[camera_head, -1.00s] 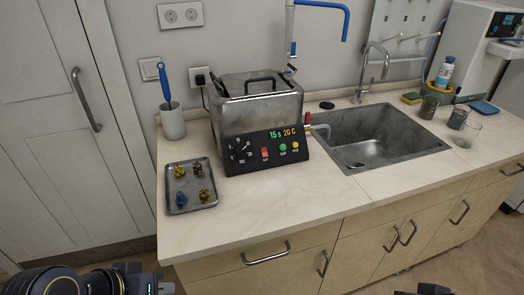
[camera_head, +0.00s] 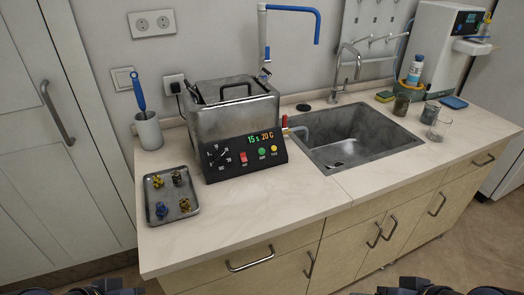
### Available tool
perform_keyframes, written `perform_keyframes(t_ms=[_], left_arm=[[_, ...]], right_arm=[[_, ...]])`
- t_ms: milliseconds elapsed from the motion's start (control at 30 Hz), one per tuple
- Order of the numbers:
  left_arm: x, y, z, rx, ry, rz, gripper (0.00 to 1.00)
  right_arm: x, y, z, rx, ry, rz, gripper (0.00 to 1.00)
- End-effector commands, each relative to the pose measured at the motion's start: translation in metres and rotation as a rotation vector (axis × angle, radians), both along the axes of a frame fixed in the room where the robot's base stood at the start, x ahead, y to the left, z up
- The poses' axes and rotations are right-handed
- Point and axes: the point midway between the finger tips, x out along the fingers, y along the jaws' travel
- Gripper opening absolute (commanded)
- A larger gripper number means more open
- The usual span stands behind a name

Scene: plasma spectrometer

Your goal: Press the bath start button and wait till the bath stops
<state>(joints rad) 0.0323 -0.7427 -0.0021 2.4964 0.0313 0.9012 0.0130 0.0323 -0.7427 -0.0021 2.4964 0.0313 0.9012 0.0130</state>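The bath (camera_head: 232,113) is a steel box with a handled lid, standing on the counter left of the sink. Its black front panel (camera_head: 216,171) has a lit display (camera_head: 260,138) reading "15 s 20 C". The panel also has a dial (camera_head: 220,155), a red switch (camera_head: 243,158), a green button (camera_head: 262,152) and a yellow button (camera_head: 274,149). The button labels are too small to read surely. My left gripper (camera_head: 105,288) and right gripper (camera_head: 425,287) show only in part at the bottom edge, well below and apart from the bath. Their fingertips are not clearly visible.
A metal tray (camera_head: 181,207) with several small coloured parts lies left of the bath. A white cup (camera_head: 149,131) holds a blue brush. The sink (camera_head: 350,145) is to the right, with glass jars beyond. The counter front (camera_head: 270,195) before the panel is clear.

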Motion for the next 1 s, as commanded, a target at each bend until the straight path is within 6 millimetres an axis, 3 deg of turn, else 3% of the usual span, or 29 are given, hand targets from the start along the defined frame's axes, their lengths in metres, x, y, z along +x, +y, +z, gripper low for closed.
perform_keyframes(t_ms=[67,533,1000], left_arm=[[0.0000,0.0000,0.0000,0.000,0.000,0.000,0.00],[0.0000,0.0000,0.0000,0.000,0.000,0.000,0.00],[0.0000,0.0000,0.0000,0.000,0.000,0.000,0.00]], right_arm=[[0.0000,0.0000,0.0000,0.000,0.000,0.000,0.60],[0.0000,0.0000,0.0000,0.000,0.000,0.000,0.00],[0.0000,0.0000,0.0000,0.000,0.000,0.000,0.00]])
